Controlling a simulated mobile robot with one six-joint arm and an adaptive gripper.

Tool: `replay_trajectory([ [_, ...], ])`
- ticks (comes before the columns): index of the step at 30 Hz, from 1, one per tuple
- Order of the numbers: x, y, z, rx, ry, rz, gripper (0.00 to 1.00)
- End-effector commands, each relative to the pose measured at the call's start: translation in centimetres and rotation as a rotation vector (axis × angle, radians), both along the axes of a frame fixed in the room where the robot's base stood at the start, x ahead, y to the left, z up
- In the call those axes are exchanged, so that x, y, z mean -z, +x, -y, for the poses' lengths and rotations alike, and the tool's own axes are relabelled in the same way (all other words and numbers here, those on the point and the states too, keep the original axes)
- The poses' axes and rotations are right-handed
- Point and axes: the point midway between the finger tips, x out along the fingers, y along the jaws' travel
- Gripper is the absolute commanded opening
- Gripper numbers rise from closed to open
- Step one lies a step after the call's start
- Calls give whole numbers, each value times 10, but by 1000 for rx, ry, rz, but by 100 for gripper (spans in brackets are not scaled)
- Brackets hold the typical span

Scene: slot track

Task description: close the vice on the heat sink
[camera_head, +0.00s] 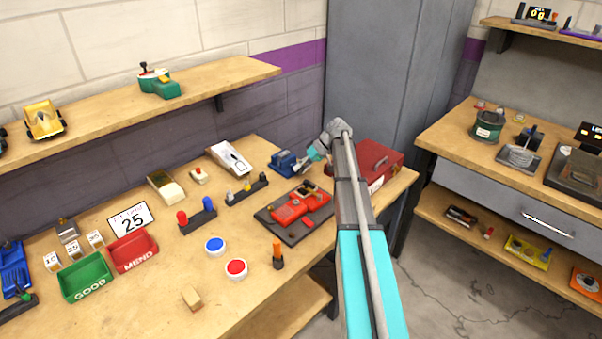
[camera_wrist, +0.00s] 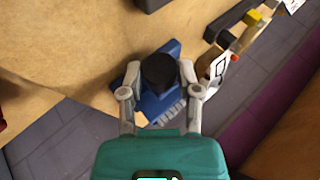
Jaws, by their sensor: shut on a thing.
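The blue vice (camera_head: 283,163) stands at the back of the workbench, and it also shows in the wrist view (camera_wrist: 152,106). A dark round knob (camera_wrist: 158,71) stands up at the vice in the wrist view. My gripper (camera_wrist: 158,84) has one finger on each side of this knob and is shut on it. In the head view my gripper (camera_head: 310,155) is at the right side of the vice, partly hidden by my arm. A pale ridged patch on the vice shows between the fingers; I cannot tell whether it is the heat sink. The jaw gap is not clearly visible.
A red toolbox (camera_head: 380,158) stands right of the vice behind my arm. A red toy car (camera_head: 300,208) on a dark base is in front.

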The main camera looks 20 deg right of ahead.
Motion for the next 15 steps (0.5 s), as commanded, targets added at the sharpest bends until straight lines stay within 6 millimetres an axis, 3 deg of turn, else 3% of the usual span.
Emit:
replay_trajectory([
  [15, 3, 0, 2, 0, 208, -81, 0],
])
